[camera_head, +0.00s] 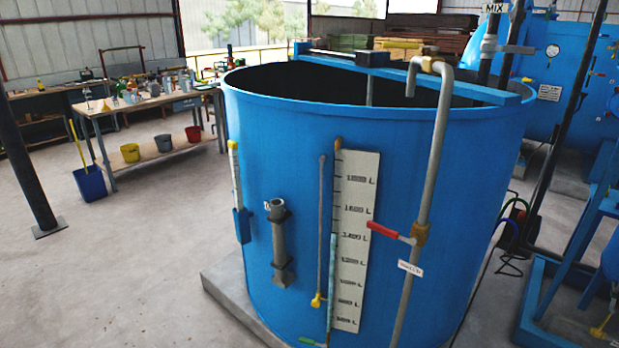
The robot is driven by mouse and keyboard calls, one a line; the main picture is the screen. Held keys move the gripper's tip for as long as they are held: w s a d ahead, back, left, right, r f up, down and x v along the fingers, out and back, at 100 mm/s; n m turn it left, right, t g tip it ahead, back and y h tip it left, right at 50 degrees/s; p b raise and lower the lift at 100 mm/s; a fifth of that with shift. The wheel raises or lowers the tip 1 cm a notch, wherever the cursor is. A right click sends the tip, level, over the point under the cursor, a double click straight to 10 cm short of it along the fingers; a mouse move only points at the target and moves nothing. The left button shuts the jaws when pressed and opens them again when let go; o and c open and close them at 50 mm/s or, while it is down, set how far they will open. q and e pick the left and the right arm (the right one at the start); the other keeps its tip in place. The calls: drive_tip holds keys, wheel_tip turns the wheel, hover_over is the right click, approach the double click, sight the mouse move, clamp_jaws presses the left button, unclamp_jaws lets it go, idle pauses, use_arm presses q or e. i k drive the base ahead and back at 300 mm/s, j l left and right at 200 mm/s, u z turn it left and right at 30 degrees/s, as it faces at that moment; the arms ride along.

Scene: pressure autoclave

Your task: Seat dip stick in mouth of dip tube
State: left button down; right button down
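The dip stick (236,175) looks like a thin white rod with a yellow top end. It stands upright in a small blue holder (242,225) on the left side of the big blue tank. The dip tube (279,243) looks like a short grey pipe held upright by brackets on the tank's wall, to the right of the stick. Its mouth (273,204) is at the top, and no stick shows in it. The stick and the tube are apart. Neither of my grippers is in view.
The blue tank (400,150) stands on a concrete plinth (225,285). A level board (355,240), a grey pipe (437,150) and a red-handled valve (390,232) are right of the tube. A workbench (160,100) stands back left. The left floor is largely clear.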

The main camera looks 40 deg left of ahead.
sight(282, 277)
drive_tip(key=u, duration=1.7)
